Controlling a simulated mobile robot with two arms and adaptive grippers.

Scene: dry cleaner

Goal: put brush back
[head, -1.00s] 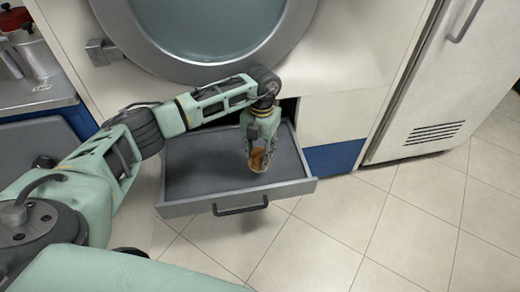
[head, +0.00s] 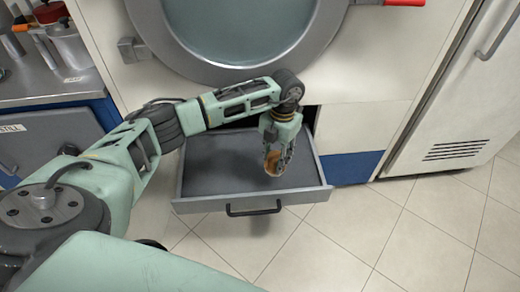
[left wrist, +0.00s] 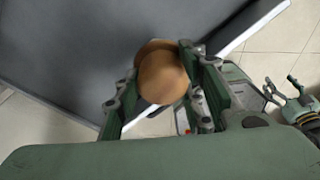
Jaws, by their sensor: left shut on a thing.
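My left gripper (head: 277,160) is shut on the brush (head: 272,164), a small brown wooden piece between its fingers. In the left wrist view the brush (left wrist: 162,76) shows a rounded tan end between the two green fingers; any bristles are hidden. The gripper hangs pointing down over the right part of the open grey drawer (head: 200,205). In the left wrist view the drawer (left wrist: 265,22) lies beyond the brush, which appears above the drawer floor. The drawer looks empty. My right gripper (left wrist: 293,98) shows at the right edge of the left wrist view, seemingly with its fingers apart.
The drawer's black handle (head: 254,208) faces the tiled floor. A machine with a round glass door (head: 240,30) stands above the drawer. A white cabinet (head: 465,95) is at right. A metal counter (head: 50,80) with red-lidded pots is at upper left.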

